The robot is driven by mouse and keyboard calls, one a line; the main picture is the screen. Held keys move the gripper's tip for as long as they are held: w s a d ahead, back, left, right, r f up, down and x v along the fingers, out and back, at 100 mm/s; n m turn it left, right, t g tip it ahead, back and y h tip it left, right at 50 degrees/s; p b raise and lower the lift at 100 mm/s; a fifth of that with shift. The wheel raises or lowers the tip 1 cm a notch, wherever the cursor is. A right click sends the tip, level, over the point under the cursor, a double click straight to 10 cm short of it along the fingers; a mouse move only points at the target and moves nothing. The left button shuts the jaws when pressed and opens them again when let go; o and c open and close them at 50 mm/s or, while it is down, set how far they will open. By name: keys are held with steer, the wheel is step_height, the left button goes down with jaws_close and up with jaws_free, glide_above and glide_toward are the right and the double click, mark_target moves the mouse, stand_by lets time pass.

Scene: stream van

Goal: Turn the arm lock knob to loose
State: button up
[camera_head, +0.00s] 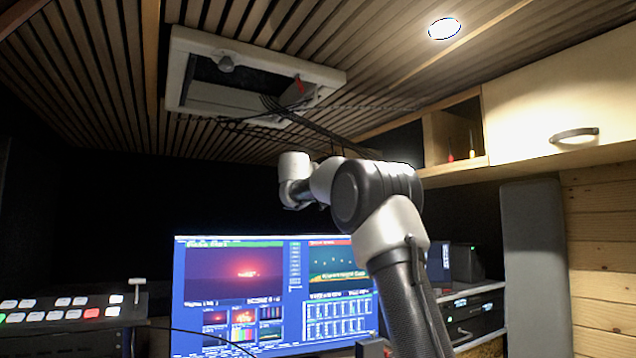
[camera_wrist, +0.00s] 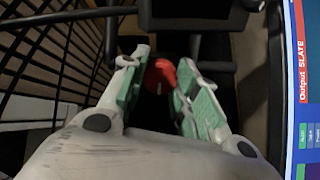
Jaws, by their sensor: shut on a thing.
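In the wrist view a red knob (camera_wrist: 160,70) sits between the fingertips of my gripper (camera_wrist: 163,78). The two fingers have green pads, and they are shut on the knob from the left and right. A small pale mark shows on the lower part of the knob. Its sides are partly covered by the pads, and I cannot read which setting it is turned to. In the head view my arm stands in front of the screen, and neither the fingertips nor the knob can be made out there.
A large monitor (camera_head: 240,290) stands behind my arm; its edge shows at the right in the wrist view (camera_wrist: 303,90). A control panel with buttons (camera_head: 65,312) is at left. An overhead cabinet (camera_head: 560,95) and rack units (camera_head: 478,310) are at right. A black grille (camera_wrist: 50,55) lies left of my gripper.

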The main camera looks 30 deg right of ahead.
stand_by(0.3)
steer(key=o, duration=0.8)
steer(key=shift+c, duration=0.2)
steer(key=v, duration=1.2)
steer(key=shift+a, duration=0.1)
